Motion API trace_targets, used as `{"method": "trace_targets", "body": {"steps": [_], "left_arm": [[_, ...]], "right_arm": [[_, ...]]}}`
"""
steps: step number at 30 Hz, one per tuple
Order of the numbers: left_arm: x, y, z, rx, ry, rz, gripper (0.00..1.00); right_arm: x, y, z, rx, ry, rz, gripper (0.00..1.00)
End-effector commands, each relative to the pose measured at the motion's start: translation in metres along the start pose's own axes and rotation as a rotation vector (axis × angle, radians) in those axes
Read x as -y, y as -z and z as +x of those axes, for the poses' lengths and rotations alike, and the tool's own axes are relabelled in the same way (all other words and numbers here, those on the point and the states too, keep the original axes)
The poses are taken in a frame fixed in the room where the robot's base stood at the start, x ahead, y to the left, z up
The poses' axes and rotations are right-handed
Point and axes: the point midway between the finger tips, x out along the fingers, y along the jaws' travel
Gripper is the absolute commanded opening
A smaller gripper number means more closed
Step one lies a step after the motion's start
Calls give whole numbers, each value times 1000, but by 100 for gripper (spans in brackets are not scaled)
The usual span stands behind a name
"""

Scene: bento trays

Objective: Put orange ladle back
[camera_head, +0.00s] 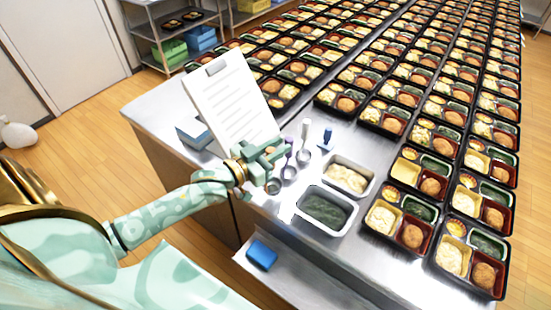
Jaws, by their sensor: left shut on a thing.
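My left gripper (275,152) is at the near left side of the steel counter, shut on a ladle. The ladle's handle is mostly hidden by the fingers, so I cannot make out its orange colour clearly. Just right of the gripper are a ladle with a purple handle (289,158), one with a white handle (305,135) and one with a blue handle (327,137). I cannot tell whether the held ladle touches the counter. My right gripper is not in view.
A white tub of pale food (349,192) and a tub of dark green food (297,213) stand right of the ladles. A clipboard (210,82) stands behind the gripper. A blue sponge-like block (262,253) lies on a lower ledge. Rows of bento trays (392,237) fill the right.

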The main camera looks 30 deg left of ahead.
Motion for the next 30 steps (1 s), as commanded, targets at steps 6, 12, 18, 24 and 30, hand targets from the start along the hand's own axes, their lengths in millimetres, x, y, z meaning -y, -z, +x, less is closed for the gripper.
{"method": "trace_targets", "body": {"steps": [6, 12, 18, 24, 30], "left_arm": [[10, -25, 3, 2, 0, -2, 0], [9, -42, 3, -1, -1, 0, 0], [9, -41, 3, -1, -1, 0, 0], [9, -44, 3, 0, -1, 0, 42], [8, -44, 3, 0, -1, 0, 42]], "right_arm": [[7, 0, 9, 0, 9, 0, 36], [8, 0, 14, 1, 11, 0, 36], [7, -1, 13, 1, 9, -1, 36], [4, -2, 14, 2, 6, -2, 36], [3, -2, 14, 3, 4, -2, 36]]}}
